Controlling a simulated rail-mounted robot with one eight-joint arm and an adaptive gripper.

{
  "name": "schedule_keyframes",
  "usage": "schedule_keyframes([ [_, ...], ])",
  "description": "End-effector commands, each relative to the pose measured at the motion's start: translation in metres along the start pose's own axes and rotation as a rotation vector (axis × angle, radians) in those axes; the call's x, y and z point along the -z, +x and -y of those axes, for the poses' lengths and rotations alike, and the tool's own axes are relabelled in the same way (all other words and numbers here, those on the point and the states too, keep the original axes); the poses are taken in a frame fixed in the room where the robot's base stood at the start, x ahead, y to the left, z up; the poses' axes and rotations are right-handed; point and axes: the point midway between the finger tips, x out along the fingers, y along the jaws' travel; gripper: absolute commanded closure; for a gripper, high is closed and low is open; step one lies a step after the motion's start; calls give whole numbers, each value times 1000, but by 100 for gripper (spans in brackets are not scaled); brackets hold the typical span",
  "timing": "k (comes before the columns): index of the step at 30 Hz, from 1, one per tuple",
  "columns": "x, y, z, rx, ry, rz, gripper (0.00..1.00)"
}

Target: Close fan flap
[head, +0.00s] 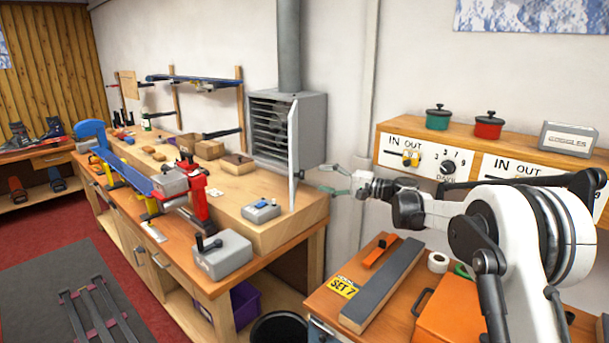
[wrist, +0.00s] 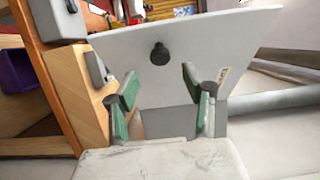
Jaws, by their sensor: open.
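The fan box (head: 309,125) is a grey housing on the wall with a slatted front, under a vertical duct. Its flap (head: 293,150) is a pale panel standing open at the box's right side, seen nearly edge-on. My gripper (head: 325,180) is just right of the flap with its green fingers spread and empty. In the wrist view the flap (wrist: 200,50) fills the upper middle, with a round black knob (wrist: 160,53). The gripper (wrist: 158,84) shows its fingers on either side below the knob. I cannot tell whether a finger touches the flap.
A wooden bench block (head: 280,228) with a grey switch box (head: 262,210) lies below the flap. A red clamp (head: 197,195) stands farther left. A shelf with IN/OUT panels (head: 440,160) is at the right. A purple bin (wrist: 20,80) shows at the wrist view's left.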

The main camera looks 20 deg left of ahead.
Motion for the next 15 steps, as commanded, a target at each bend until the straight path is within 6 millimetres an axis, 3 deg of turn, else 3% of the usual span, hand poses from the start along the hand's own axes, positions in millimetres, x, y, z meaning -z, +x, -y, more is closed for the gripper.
schedule_keyframes([
  [6, 0, 40, 1, 0, 0, 2, 55],
  [15, 0, 69, 0, 0, 0, -1, 55],
])
